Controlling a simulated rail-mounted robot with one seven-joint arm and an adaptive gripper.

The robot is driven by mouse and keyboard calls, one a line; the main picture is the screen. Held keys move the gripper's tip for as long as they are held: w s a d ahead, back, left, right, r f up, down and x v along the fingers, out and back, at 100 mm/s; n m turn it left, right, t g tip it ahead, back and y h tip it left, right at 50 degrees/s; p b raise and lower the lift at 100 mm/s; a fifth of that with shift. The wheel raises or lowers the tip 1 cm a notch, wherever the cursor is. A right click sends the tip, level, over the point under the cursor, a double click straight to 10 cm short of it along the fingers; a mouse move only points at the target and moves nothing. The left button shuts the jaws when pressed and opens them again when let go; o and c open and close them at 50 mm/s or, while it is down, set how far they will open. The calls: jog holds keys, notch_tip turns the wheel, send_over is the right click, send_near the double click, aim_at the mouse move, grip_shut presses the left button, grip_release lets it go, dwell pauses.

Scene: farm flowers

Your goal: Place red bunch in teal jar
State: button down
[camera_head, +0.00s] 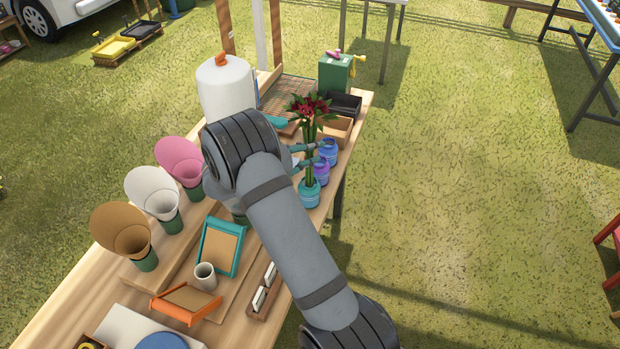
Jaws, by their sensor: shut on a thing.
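The red bunch (308,106) is upright, with dark red blooms on top, green leaves and long green stems. My gripper (314,151) is shut on the stems partway down; my arm hides much of the hand. The teal jar (309,196) stands near the table's right edge, below the bunch. The lower stem ends reach the jar's mouth in the picture; I cannot tell whether they are inside it or just above. A purple jar (322,173) and a blue jar (329,153) stand in a row behind the teal jar.
The wooden table (75,300) holds pink (179,160), white (153,193) and brown (122,232) paper cones at left. A white dispenser (226,88), a green box (336,72) and a black tray (345,104) stand at the back. Grass is open to the right.

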aim_at(308, 169)
jog(key=shift+f+p, duration=0.45)
jog(key=shift+f, duration=2.8)
jog(key=c, duration=1.4)
grip_release()
jog(key=shift+r, duration=0.2)
jog(key=shift+s+a, duration=0.15)
jog(key=shift+a, duration=0.1)
jog(key=b+v, duration=0.3)
jog(key=v, duration=0.8)
jog(key=shift+s, duration=0.2)
